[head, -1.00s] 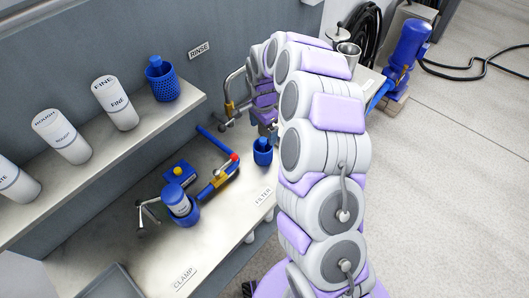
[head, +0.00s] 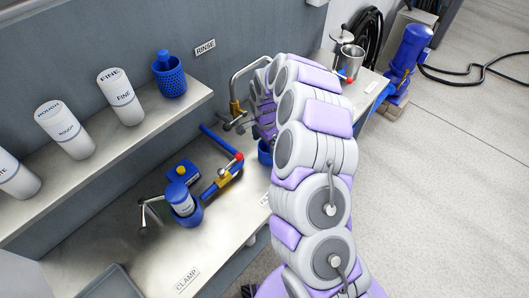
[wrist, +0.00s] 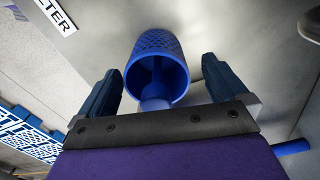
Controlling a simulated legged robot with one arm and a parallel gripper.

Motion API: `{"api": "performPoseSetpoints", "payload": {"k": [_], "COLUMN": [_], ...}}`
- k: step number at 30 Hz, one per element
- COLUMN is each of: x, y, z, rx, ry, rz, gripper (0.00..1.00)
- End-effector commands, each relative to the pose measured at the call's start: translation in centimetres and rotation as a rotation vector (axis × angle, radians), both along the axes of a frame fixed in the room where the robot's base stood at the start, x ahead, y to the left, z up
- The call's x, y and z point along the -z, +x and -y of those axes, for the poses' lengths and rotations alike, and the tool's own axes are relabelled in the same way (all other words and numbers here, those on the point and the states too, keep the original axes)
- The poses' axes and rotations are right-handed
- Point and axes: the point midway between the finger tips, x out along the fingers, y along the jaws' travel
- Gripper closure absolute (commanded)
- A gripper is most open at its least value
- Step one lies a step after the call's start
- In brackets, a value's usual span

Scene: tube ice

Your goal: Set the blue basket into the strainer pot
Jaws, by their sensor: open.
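A blue perforated basket with a blue knob inside stands on the bench by the FILTER label. In the head view its edge (head: 265,152) shows beside my arm, which covers the rest. In the wrist view the same basket (wrist: 160,42) is between and just beyond my fingers. My gripper (wrist: 162,68) is open, one finger on each side of the knob, and I cannot tell if it touches. My gripper is hidden behind my arm in the head view. A metal pot (head: 348,58), likely the strainer pot, stands on the far right counter.
A similar blue perforated basket (head: 171,82) stands on the shelf beside white canisters (head: 121,100). A blue clamp (head: 222,180) and a blue-capped jar (head: 181,201) are on the bench. A bent tap (head: 237,100) rises behind my arm. A blue pump (head: 407,55) stands on the floor.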

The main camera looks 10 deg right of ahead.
Motion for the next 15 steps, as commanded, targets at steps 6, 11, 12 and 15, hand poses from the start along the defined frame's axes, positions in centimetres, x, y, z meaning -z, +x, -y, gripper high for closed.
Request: {"api": "performPoseSetpoints", "payload": {"k": [6,11,12,15], "x": [-0.03,-0.04,-0.04,-0.04], "y": [0.02,0.04,0.05,0.05], "z": [0.56,0.10,0.03,-0.20], "rx": [0.002,0.001,0.001,0.002], "ry": [0.007,0.001,0.000,-0.002], "rz": [0.000,0.001,0.001,0.001], "gripper": [0.18,0.33,0.37,0.47]}}
